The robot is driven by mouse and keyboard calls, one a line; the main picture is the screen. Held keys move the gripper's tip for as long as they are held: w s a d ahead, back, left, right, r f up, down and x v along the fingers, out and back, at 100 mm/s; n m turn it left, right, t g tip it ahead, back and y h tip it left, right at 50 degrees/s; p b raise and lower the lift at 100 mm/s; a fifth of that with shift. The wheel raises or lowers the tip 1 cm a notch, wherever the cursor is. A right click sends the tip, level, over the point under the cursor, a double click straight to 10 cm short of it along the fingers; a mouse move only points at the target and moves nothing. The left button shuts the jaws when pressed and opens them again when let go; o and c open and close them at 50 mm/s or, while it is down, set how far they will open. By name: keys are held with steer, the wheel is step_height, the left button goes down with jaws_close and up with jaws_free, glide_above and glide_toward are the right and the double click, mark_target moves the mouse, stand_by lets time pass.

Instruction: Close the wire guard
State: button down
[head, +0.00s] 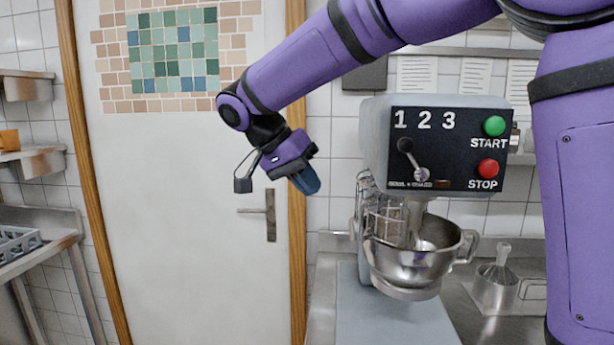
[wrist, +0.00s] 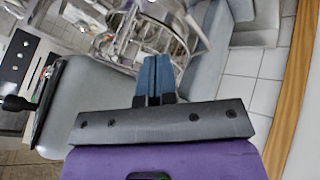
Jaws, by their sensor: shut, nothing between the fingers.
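The wire guard (head: 386,222) is a shiny wire cage at the left of the mixer's bowl, below the mixer head; the bowl's front and right side stand uncovered. It also shows in the wrist view (wrist: 133,40), just beyond my fingertips. The mixer (head: 378,140) is grey with a black control panel, and its steel bowl (head: 400,262) sits under the head. My gripper (head: 307,183) is shut and empty, in the air left of the mixer head, pointing down and right. In the wrist view its blue fingers (wrist: 155,80) are together. I cannot tell the exact gap to the guard.
The panel has a green START button (head: 494,126), a red STOP button (head: 488,168) and a lever (head: 412,160). A white door (head: 180,220) is behind my gripper. The space left of the mixer is free.

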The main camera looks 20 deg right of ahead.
steer(key=s+d+f, duration=0.3)
steer(key=d+f, duration=0.1)
steer(key=d, duration=0.2)
steer(key=shift+d+f, duration=0.2)
steer(key=shift+f, duration=0.2)
steer(key=shift+s+d+n+t, duration=0.25)
steer(key=shift+s+n, duration=0.15)
steer(key=shift+s, duration=0.25)
steer(key=shift+s+d+n+t, duration=0.1)
steer(key=shift+s+n+t, duration=0.15)
steer(key=shift+s+n, duration=0.25)
